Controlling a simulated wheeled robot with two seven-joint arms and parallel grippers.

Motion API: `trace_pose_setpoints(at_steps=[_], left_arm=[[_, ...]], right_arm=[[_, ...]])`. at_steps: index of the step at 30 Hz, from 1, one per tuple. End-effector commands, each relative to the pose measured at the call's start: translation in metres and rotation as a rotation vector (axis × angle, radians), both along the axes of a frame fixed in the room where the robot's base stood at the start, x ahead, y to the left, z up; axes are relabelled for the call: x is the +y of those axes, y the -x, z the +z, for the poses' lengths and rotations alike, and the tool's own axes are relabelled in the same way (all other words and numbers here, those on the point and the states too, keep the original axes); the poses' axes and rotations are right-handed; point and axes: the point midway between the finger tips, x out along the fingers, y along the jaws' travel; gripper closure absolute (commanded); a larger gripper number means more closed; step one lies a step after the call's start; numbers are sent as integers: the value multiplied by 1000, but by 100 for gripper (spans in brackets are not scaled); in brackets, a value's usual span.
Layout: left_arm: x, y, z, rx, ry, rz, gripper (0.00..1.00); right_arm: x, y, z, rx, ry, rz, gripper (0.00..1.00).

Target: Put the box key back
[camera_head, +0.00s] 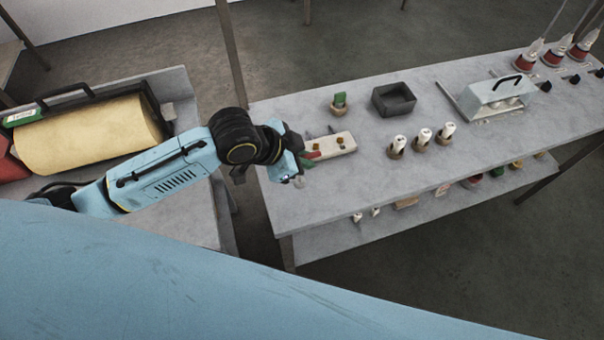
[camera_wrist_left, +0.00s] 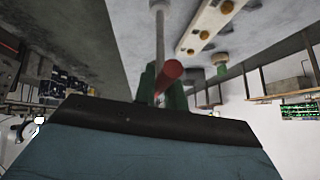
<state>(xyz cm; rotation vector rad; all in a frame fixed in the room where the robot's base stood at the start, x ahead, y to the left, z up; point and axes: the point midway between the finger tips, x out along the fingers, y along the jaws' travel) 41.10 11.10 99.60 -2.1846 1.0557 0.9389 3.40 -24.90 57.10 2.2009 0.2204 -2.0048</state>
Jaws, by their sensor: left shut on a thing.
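My left gripper (camera_head: 305,163) is over the front left of the grey table, next to a cream block (camera_head: 343,144) with several brass-coloured spots. In the left wrist view it is shut on the box key, a thin metal rod (camera_wrist_left: 160,38) with a red bar (camera_wrist_left: 169,74) by the green fingers. The rod's pale end shows below the gripper (camera_head: 299,182) in the head view. The cream block also shows in the left wrist view (camera_wrist_left: 213,22). I cannot tell whether the key touches the table or block. My right gripper is not in view.
A green-topped piece (camera_head: 340,100) in a round holder and a dark open box (camera_head: 394,100) stand behind the block. Several white-topped pieces (camera_head: 424,137) stand to the right. The table's front is clear.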

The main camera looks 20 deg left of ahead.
Motion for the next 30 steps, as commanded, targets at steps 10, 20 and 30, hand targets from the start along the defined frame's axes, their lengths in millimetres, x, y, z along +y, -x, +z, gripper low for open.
trace_pose_setpoints(at_steps=[10,20,30], left_arm=[[0,0,-36,0,1,2,100],[0,0,-52,-3,1,1,100],[0,0,-55,-2,1,2,66]], right_arm=[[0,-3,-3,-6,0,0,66],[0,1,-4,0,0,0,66],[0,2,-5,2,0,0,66]])
